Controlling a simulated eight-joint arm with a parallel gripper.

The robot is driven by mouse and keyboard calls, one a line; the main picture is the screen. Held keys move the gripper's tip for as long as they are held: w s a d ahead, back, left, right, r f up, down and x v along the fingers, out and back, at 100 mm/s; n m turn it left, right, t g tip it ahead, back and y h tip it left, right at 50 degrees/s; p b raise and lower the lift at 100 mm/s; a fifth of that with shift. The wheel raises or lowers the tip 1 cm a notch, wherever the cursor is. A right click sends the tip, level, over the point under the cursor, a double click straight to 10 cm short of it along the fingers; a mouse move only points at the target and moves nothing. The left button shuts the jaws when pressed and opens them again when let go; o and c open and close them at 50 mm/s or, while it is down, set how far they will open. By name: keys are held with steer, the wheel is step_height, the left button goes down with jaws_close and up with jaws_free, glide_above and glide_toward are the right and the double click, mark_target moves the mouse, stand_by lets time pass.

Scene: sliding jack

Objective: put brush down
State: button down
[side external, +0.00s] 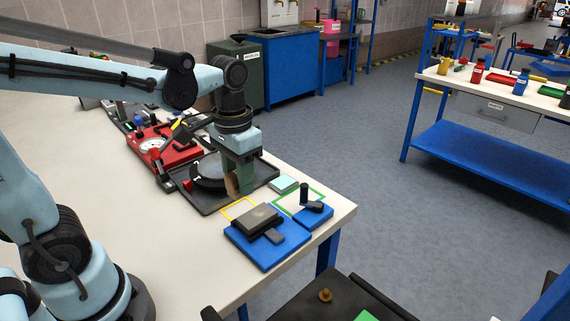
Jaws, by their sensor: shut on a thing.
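My gripper (243,178) points down over the black tray (203,208) near the table's right end. Its green fingers are shut on a tan-brown piece that looks like the brush (231,184). Most of the brush is hidden by the fingers, so its bristles cannot be made out. The held piece is low, at the tray's front part; I cannot tell if it touches the tray. A dark round or curved thing (208,177) is in the tray just left of the fingers.
To the right are a blue base with a dark block (258,217), a smaller blue piece with a black knob (305,193), a pale teal pad (284,184) and yellow and green outlined squares. A red device with a dial (168,154) stands behind left. The table's front left is clear.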

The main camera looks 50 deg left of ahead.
steer(key=w+a+f, duration=0.1)
steer(key=a+f, duration=0.1)
steer(key=w+a+f, duration=0.2)
steer(key=a+f, duration=0.1)
steer(key=w+a+f, duration=0.1)
steer(key=a+f, duration=0.1)
steer(key=f, duration=0.1)
steer(key=shift+w+a, duration=0.15)
steer(key=shift+a, duration=0.15)
steer(key=shift+f, duration=2)
steer(key=shift+f, duration=0.1)
steer(key=c, duration=1)
jaws_free()
